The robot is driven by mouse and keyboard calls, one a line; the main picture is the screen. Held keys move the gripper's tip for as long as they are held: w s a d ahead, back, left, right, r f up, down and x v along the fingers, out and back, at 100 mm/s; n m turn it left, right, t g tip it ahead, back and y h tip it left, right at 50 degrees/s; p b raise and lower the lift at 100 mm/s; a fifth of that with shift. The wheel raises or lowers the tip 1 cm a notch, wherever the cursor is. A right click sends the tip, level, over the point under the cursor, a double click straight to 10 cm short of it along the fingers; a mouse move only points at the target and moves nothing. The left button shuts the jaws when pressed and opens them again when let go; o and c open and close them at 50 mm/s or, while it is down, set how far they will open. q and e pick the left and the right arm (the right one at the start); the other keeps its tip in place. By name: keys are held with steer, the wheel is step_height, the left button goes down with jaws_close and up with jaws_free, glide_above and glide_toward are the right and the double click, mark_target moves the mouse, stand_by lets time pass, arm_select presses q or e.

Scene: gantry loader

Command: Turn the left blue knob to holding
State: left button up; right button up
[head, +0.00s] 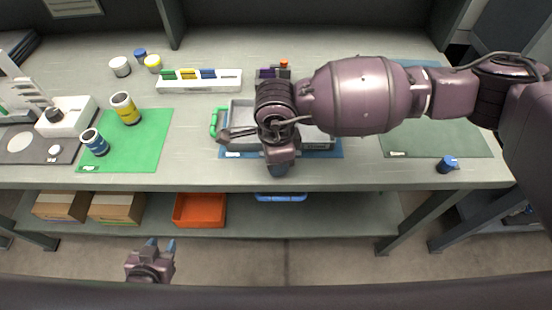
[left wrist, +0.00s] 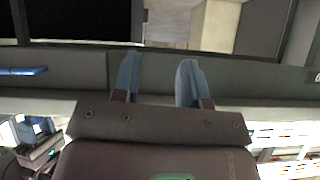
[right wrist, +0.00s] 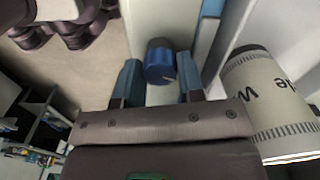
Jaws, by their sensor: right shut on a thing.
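The left blue knob (right wrist: 160,62) shows in the right wrist view, with a small light mark on its lower edge. My right gripper (right wrist: 160,85) has a finger on each side of it and is shut on it. In the head view my right gripper (head: 278,168) is at the front of the bench and largely hides this knob. Its setting cannot be read. Another blue knob (head: 447,164) is at the bench front on the right, apart from any gripper. My left gripper (head: 161,245) is open and empty, below the bench front; its parted fingers show in the left wrist view (left wrist: 157,82).
A grey tray (head: 240,108) with a green handle lies behind my right gripper, partly hidden. A green mat (head: 160,150) with tins is at left. An orange bin (head: 200,210) sits on the lower shelf. A pale printed cylinder (right wrist: 262,90) is close beside my right gripper.

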steer(key=shift+f+n+b, duration=0.1)
steer(key=shift+n+b, duration=0.25)
steer(key=shift+n, duration=0.55)
steer(key=shift+n+b, duration=0.45)
steer(key=shift+n, duration=0.55)
arm_select(q)
steer(key=shift+w+d+f, duration=0.15)
steer(key=shift+w+f, duration=0.1)
steer(key=shift+w, duration=0.35)
arm_select(e)
steer(key=shift+n, duration=0.3)
arm_select(q)
steer(key=shift+s+f, duration=0.15)
steer(key=shift+f, duration=0.05)
arm_select(e)
steer(key=shift+r, duration=0.2)
steer(key=o, duration=0.9)
